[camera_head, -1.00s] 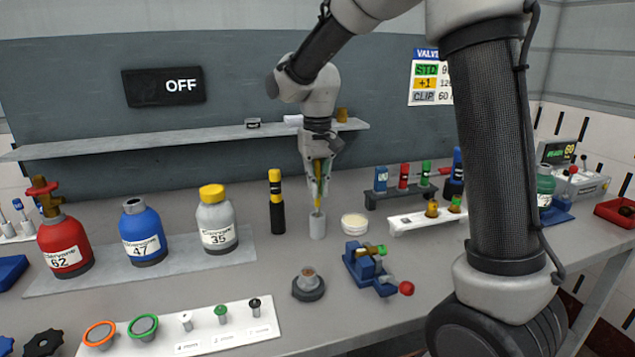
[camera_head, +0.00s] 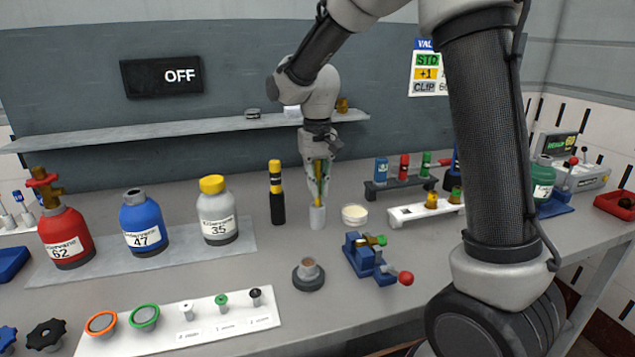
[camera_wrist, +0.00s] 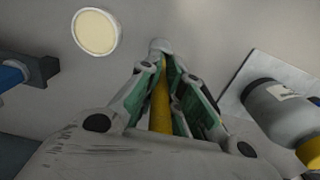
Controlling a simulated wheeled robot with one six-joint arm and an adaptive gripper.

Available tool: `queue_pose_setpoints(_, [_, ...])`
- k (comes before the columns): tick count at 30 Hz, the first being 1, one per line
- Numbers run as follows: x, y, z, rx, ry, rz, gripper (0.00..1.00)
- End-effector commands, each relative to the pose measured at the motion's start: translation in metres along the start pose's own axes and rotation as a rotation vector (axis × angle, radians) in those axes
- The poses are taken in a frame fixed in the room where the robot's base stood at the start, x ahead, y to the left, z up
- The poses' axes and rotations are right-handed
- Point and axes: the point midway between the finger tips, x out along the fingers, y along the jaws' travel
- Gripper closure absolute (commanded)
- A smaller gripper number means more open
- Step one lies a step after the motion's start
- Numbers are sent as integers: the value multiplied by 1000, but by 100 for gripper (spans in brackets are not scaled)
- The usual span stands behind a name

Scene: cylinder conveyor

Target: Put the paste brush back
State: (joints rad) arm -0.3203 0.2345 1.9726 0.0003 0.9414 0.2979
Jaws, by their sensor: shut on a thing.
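The paste brush (camera_wrist: 160,107) has a yellow handle and is held between the fingers of my gripper (camera_head: 318,180). In the wrist view my gripper (camera_wrist: 163,82) is shut on the handle. The brush points down, and its lower end is hidden in or behind a small grey cup-like holder (camera_head: 317,217) on the bench. The holder's rim also shows at the fingertips in the wrist view (camera_wrist: 160,45). A round tub of pale paste (camera_head: 354,214) stands just right of the holder; it also shows in the wrist view (camera_wrist: 96,31).
A black and yellow cylinder (camera_head: 277,195) stands close left of the holder. A grey and yellow bottle (camera_head: 217,215) is farther left. A blue clamp with a red knob (camera_head: 367,257) and a round dark stand (camera_head: 308,276) are in front. A shelf (camera_head: 190,128) runs behind.

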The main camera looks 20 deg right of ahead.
Motion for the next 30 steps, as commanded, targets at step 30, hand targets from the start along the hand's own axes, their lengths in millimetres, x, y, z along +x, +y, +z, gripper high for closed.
queue_pose_setpoints(30, [25,0,0,0,0,0,90])
